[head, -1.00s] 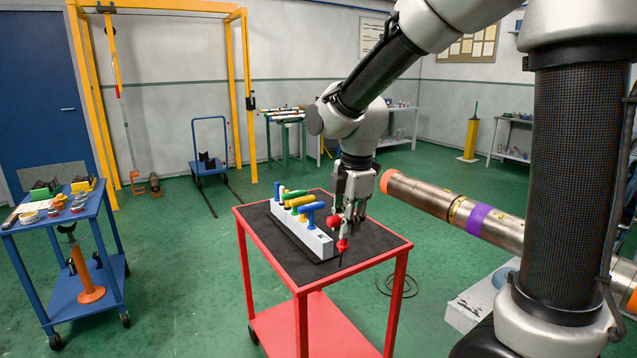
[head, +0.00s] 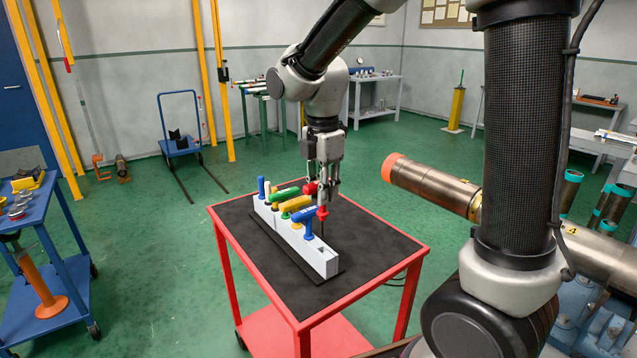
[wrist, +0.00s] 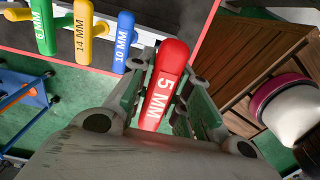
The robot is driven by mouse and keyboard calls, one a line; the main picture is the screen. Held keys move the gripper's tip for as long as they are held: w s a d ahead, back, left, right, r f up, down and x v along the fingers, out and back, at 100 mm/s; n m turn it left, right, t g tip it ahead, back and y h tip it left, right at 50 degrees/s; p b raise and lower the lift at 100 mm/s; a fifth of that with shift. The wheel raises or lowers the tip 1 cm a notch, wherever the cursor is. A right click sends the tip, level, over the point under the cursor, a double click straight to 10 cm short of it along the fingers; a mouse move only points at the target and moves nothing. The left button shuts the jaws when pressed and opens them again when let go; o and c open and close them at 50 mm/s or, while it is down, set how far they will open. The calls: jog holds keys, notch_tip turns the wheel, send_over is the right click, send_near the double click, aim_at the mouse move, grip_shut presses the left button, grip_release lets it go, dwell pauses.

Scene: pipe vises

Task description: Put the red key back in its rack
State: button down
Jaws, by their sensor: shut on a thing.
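The red key (wrist: 165,85), marked 5 MM, is held in my gripper (wrist: 160,75). In the head view, my gripper (head: 325,192) points down over the trolley top, with the red key (head: 322,212) in its fingers and a dark shank below it. The key's tip is hard to tell against the black mat. The rack (head: 318,258) is a long light-grey block on the mat. The held key is apart from this near end, just behind the rack's right side.
The rack stands on a red trolley (head: 385,280) with a black top, clear to the right of the rack. A large pipe (head: 430,185) with an orange end juts in at the right. A blue trolley (head: 60,250) with small parts stands at the left.

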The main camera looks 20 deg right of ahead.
aim_at(324, 211)
jog(key=shift+d, duration=0.1)
jog(key=shift+f, duration=1.05)
jog(key=shift+f, duration=4.2)
dwell(2.4)
jog(key=c, duration=1.3)
grip_release()
